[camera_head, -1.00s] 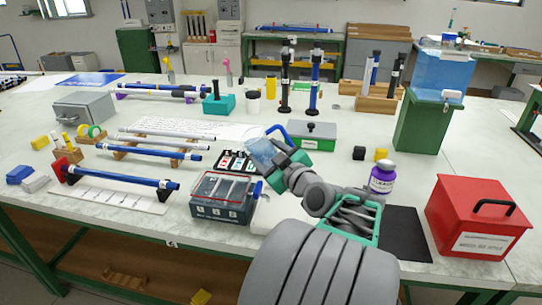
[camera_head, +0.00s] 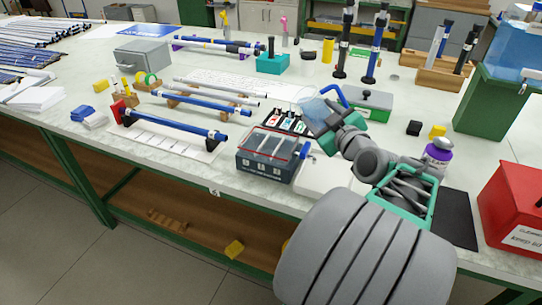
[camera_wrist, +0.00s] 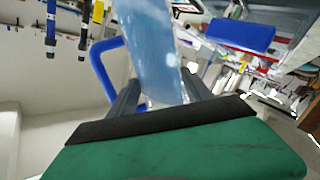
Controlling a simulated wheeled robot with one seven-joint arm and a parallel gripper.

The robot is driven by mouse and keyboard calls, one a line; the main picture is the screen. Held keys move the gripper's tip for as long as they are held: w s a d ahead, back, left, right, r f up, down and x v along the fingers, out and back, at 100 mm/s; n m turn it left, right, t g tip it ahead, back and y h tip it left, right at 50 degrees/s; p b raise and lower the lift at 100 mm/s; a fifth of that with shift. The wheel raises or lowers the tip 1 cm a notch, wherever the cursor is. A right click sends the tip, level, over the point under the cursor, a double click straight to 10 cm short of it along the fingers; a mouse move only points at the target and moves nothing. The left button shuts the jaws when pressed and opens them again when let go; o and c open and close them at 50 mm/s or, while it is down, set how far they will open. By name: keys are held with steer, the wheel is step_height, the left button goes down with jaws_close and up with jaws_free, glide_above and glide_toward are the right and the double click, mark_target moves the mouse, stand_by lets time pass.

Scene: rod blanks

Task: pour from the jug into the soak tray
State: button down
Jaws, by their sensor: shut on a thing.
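The clear jug (camera_head: 313,111) with bluish contents and a blue handle (camera_head: 336,94) is held above the bench, leaning to the left. My gripper (camera_head: 328,127) is shut on it. In the wrist view the jug (camera_wrist: 150,45) rises between the fingers of my gripper (camera_wrist: 160,95), with the blue handle at its left. The soak tray (camera_head: 263,168) seems to be the dark grey box with a clear, divided top, a red line and a blue knob. It stands on the bench, left of and nearer than the jug. No stream of liquid shows.
A green box (camera_head: 370,105) stands just behind my gripper. A dark card holder (camera_head: 287,122) lies behind the tray, and blue rods on racks (camera_head: 205,104) lie to the left. A purple-banded bottle (camera_head: 437,153) and a red box (camera_head: 512,205) stand at right.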

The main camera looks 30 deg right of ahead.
steer(key=shift+b, duration=0.6)
steer(key=shift+r+n, duration=0.1)
steer(key=shift+n, duration=0.2)
steer(key=shift+d+n+b, duration=0.1)
steer(key=shift+n+b, duration=0.3)
steer(key=shift+b, duration=1)
stand_by(0.8)
steer(key=shift+s+b, duration=0.1)
steer(key=shift+b, duration=0.35)
steer(key=shift+f+n+b, duration=0.25)
steer(key=shift+n+b, duration=0.15)
steer(key=shift+b, duration=0.35)
stand_by(0.8)
steer(key=shift+f+n+g+h+b, duration=0.25)
steer(key=shift+n+b, duration=0.45)
steer(key=shift+b, duration=1.25)
stand_by(1.0)
